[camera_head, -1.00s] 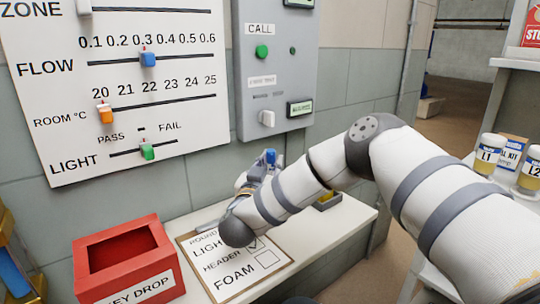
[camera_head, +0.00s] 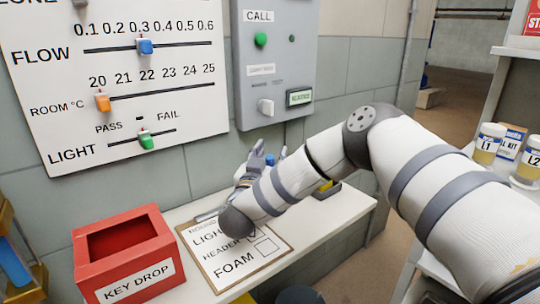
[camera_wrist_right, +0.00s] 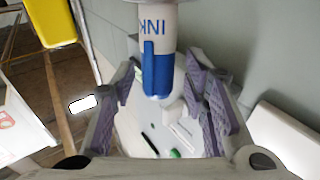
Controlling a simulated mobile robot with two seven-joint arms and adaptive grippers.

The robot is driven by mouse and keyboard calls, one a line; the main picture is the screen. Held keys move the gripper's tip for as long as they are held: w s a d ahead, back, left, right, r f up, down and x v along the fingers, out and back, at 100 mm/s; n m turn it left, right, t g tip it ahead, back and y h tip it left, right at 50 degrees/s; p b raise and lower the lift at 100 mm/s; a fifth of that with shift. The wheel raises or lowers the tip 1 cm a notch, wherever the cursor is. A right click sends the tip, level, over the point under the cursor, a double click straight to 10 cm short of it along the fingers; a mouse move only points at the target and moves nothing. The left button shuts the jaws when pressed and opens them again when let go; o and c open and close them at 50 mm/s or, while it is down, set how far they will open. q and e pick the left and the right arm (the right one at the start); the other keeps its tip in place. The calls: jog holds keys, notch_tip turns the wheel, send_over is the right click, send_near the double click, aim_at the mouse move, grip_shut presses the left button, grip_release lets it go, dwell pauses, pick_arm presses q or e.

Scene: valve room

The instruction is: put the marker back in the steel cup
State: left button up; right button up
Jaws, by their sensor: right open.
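The marker (camera_wrist_right: 155,50), pale with a blue cap and "INK" lettering, comes in from the top edge of the right wrist view. Its capped end lies between the two finger pads, with visible gaps at both sides. My right gripper (camera_head: 264,157) is open, with its fingers pointing up above the back of the white shelf; it also shows in the right wrist view (camera_wrist_right: 161,84). A bit of blue shows between its fingers in the head view. I cannot make out the steel cup. My left gripper is out of view.
A red key drop box (camera_head: 125,262) and a clipboard (camera_head: 237,258) stand and lie on the shelf (camera_head: 345,218). A wall board with sliders (camera_head: 140,75) and a grey call panel (camera_head: 275,65) are behind. Lidded jars (camera_head: 487,145) stand at right.

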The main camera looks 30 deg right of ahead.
jog(key=v, duration=1.2)
